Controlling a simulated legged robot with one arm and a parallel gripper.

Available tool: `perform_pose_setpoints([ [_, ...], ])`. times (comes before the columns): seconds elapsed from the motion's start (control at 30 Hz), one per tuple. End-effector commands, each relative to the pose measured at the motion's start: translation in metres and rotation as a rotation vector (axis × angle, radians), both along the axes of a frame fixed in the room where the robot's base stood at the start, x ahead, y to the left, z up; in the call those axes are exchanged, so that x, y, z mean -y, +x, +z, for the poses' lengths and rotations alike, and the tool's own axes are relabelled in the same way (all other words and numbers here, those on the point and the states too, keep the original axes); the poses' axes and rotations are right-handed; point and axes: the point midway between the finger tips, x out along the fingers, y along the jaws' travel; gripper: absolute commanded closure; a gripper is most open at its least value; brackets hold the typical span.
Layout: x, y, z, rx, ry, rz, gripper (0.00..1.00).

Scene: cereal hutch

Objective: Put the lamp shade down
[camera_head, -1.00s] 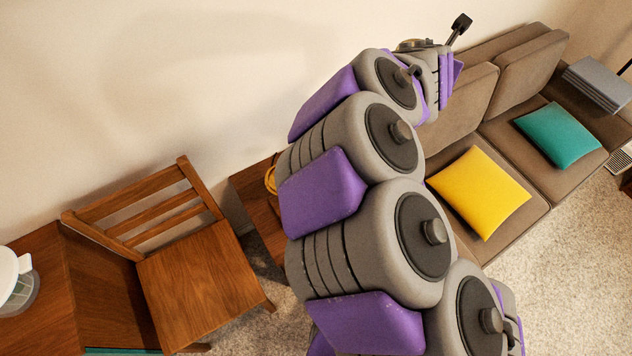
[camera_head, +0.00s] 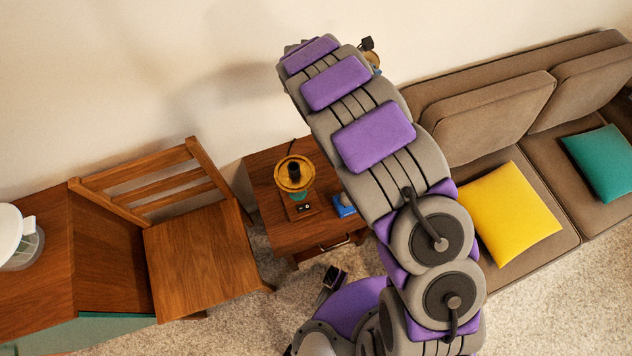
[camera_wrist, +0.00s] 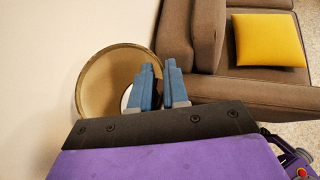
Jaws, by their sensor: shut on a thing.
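The lamp shade (camera_wrist: 104,78) is a round, beige, open-ended shade at the left of the wrist view, in front of the pale wall. My gripper (camera_wrist: 159,72) is shut on its right edge with two blue fingers. The shade is held in the air, with its open end facing the wrist camera. In the head view my raised arm hides the gripper and most or all of the shade. A lamp base (camera_head: 294,174) with a brass-coloured disc and a dark top stands bare on the wooden side table (camera_head: 268,212).
A small blue item (camera_head: 344,206) lies on the side table beside the lamp base. A wooden chair (camera_head: 195,255) stands to the left. The brown sofa (camera_head: 490,120) with yellow (camera_head: 510,214) and teal (camera_head: 603,160) cushions stands to the right. Carpet (camera_head: 560,300) is open at front right.

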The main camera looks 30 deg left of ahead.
Motion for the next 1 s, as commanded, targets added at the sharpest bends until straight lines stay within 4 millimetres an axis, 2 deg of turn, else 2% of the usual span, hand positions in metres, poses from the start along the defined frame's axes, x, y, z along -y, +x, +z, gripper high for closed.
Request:
perform_pose_setpoints([
  [0.03,-0.017,-0.01,-0.02,-0.01,-0.001,-0.016,1.0],
  [0.2,-0.041,-0.038,-0.074,-0.02,0.0,-0.105,1.0],
  [0.4,-0.041,-0.055,-0.152,-0.027,0.011,-0.168,1.0],
  [0.5,-0.037,-0.056,-0.174,-0.03,0.019,-0.175,1.0],
  [0.6,-0.035,-0.058,-0.185,-0.03,0.024,-0.179,1.0],
  [0.77,-0.038,-0.058,-0.204,-0.031,0.018,-0.179,1.0],
  [1.0,-0.043,-0.058,-0.247,-0.029,0.014,-0.18,1.0],
])
